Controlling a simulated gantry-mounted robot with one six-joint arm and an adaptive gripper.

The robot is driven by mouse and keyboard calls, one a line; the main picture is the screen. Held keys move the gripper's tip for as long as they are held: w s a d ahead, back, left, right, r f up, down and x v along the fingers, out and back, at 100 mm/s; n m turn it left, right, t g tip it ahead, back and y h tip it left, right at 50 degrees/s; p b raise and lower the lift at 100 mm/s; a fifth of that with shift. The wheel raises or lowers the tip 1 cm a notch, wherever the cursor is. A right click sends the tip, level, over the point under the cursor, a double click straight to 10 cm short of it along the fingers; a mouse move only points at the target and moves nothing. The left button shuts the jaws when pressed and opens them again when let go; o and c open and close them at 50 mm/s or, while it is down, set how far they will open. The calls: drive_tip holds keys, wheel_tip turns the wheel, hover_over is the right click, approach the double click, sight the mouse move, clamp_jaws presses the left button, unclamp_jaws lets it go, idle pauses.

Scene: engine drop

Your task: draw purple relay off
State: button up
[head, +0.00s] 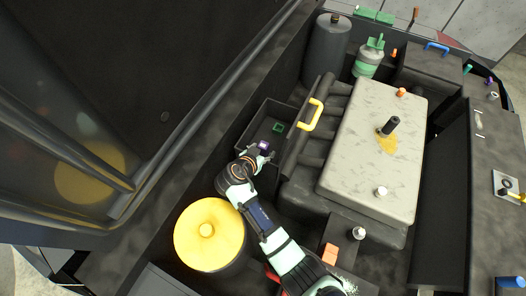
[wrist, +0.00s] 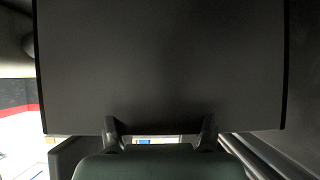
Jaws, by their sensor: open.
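The purple relay (head: 263,145) shows in the head view as a small purple block with a pale top, inside or over the black open box left of the engine. My gripper (head: 256,158) is right at it, its fingers open close to the relay. I cannot tell whether they touch it. In the wrist view my gripper (wrist: 159,130) shows two dark fingers spread apart at the bottom. No purple is visible between them there; a dark flat panel (wrist: 165,65) fills most of that view.
A green square socket or relay (head: 278,127) sits near the purple one in the black box. The raised lid (head: 296,140) with a yellow handle (head: 316,114) stands close on the right. A yellow round cap (head: 208,232) is below left. The engine cover (head: 375,150) lies right.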

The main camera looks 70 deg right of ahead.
drive_tip(key=shift+x, duration=1.05)
clamp_jaws()
drive_tip(key=shift+r, duration=0.1)
wheel_tip(320, 180, up, 20)
drive_tip(key=p, duration=0.5)
drive_tip(key=shift+w+a+p, duration=0.1)
drive_tip(key=shift+p, duration=0.2)
